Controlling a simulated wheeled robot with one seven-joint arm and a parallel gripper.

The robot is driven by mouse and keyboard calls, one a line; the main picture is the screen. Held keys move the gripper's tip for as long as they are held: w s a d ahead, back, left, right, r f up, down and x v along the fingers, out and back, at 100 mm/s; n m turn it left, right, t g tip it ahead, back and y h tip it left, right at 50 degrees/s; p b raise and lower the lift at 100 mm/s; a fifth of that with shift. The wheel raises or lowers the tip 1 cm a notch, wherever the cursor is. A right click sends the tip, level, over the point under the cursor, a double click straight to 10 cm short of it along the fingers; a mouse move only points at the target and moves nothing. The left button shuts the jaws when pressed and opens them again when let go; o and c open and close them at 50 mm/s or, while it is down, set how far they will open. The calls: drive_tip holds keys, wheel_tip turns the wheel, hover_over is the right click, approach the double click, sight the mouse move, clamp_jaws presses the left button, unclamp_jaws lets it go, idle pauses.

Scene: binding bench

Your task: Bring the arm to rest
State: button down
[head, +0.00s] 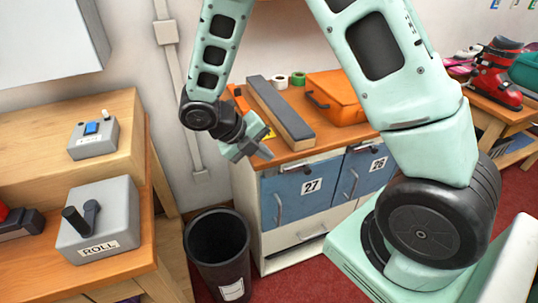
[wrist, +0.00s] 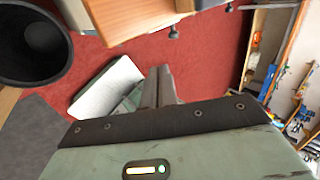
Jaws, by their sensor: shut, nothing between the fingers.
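My gripper (head: 252,143) hangs at the end of my pale green arm, in front of the cabinet top in the head view. Its fingers are together with nothing between them. In the wrist view the closed fingers (wrist: 159,86) point out over the red floor (wrist: 205,57). My arm is raised and bent, and its upper part runs out of the top of the head view.
A wooden bench with a grey ROLL box (head: 101,222) is left.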

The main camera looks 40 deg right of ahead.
idle(0.5)
drive_tip(key=s+a+r+m+t+y, duration=0.1)
drive_tip(key=s+a+r+m+y, duration=0.3)
drive_tip(key=s+a+m, duration=0.5)
drive_tip(key=s+a+r+m+t+y, duration=0.1)
drive_tip(key=s+a+r+m+y, duration=0.3)
drive_tip(key=s+a+m, duration=0.5)
wheel_tip(320, 180, up, 2)
drive_tip(key=m, duration=0.7)
drive_tip(key=shift+s+a, duration=0.15)
drive_tip(key=shift+a, duration=0.1)
